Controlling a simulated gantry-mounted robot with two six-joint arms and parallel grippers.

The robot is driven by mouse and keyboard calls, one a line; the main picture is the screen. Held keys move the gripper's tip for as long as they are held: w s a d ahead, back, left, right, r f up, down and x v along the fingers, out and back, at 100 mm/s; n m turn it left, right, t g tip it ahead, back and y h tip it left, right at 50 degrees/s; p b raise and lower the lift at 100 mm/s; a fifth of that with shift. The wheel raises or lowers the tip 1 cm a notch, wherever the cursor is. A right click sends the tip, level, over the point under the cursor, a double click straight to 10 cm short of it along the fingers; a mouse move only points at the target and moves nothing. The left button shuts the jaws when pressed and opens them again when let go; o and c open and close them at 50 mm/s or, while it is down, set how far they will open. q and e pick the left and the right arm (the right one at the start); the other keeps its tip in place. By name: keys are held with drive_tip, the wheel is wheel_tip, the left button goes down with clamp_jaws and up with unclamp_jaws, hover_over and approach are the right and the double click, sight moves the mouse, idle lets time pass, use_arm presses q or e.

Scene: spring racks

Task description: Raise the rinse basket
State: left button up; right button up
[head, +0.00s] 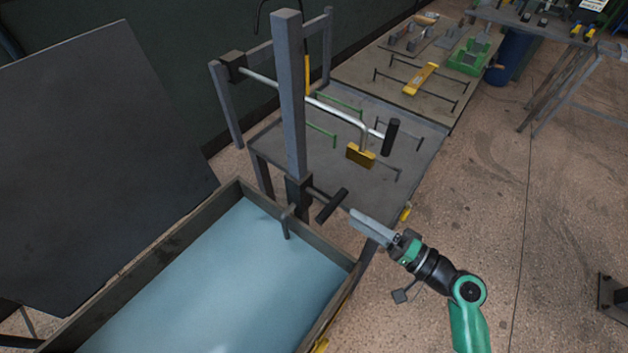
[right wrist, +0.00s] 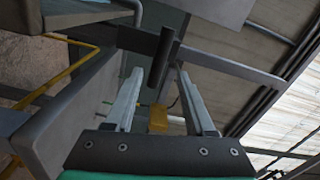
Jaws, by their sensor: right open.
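A tank (head: 330,252) of pale blue liquid (head: 215,285) stands at the lower left in the head view; no basket can be made out in it. A black handle grip (head: 332,205) sticks out on a rod from the grey post (head: 292,100) at the tank's far edge. My right gripper (head: 358,217) is open, just right of this grip in the head view. In the right wrist view a black grip (right wrist: 163,58) lies ahead, between the fingertips in the picture; contact cannot be told. My left gripper is not in view.
A silver bent lever (head: 330,108) with a black end grip (head: 390,138) and a yellow block (head: 360,155) stands above a grey table (head: 415,165). A dark panel (head: 100,160) stands left. Open floor (head: 480,210) lies right.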

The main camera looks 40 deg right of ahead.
sight(328, 203)
drive_tip(key=w, duration=0.3)
drive_tip(key=w+a+b, duration=0.1)
drive_tip(key=w, duration=0.3)
drive_tip(key=w+a, duration=0.1)
drive_tip(key=w, duration=0.3)
drive_tip(key=shift+w, duration=0.2)
clamp_jaws()
idle(1.0)
